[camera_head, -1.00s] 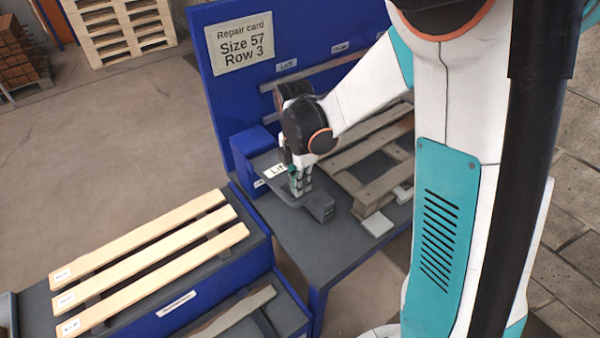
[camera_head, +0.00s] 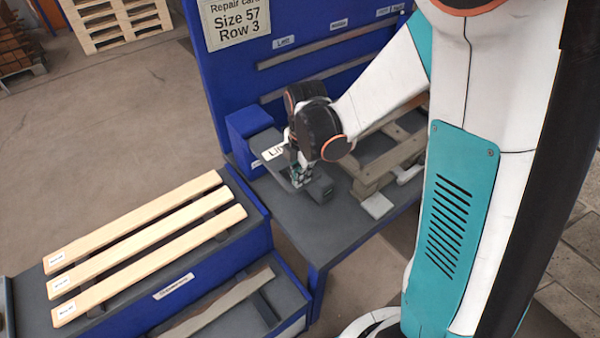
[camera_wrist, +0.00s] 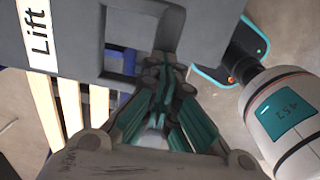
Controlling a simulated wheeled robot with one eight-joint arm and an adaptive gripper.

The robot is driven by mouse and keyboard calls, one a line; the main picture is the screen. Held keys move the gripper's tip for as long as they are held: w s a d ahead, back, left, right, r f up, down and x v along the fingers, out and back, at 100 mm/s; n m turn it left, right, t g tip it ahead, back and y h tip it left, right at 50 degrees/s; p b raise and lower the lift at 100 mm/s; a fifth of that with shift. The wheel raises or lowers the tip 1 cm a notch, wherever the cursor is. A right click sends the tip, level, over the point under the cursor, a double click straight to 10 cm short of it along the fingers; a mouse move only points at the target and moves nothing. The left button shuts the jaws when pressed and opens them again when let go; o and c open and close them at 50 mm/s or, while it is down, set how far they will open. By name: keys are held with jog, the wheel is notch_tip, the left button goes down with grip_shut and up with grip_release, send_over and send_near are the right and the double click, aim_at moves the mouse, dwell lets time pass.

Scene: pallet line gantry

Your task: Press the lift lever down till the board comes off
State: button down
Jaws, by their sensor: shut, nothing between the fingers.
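The lift lever (camera_head: 267,147) is a dark grey plate with a white "Lift" label and a blocky front end (camera_head: 320,189). It reaches out from a blue housing on the bench, and its labelled plate (camera_wrist: 90,12) fills the top of the wrist view. My gripper (camera_head: 299,178) points down at the lever, shut and empty. In the wrist view its fingertips (camera_wrist: 162,72) overlap the plate's edge; I cannot tell whether they press on it. The wooden pallet (camera_head: 372,182) stands right of the lever, partly hidden by my arm. Which board is being lifted cannot be seen.
A blue-sided rack (camera_head: 225,252) at left carries several pale labelled boards (camera_head: 147,238). A blue back panel (camera_head: 228,80) with a repair card (camera_head: 234,20) and labelled rails rises behind the bench. A small light grey block (camera_head: 377,206) lies before the pallet.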

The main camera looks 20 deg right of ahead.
jog(key=w+f+t+b, duration=0.1)
jog(key=f+b, duration=0.3)
jog(key=f, duration=0.1)
jog(key=f+b, duration=0.4)
jog(key=f, duration=0.1)
jog(key=w+f+t+b, duration=0.1)
jog(key=f+b, duration=0.3)
jog(key=f, duration=0.1)
jog(key=shift+w+a+f+t+y+b, duration=0.1)
jog(key=shift+w+a+t+y+b, duration=0.2)
jog(key=shift+w+a+y+b, duration=0.1)
jog(key=shift+w+a+f+b, duration=0.15)
jog(key=shift+w+f+b, duration=0.15)
jog(key=shift+f+b, duration=0.3)
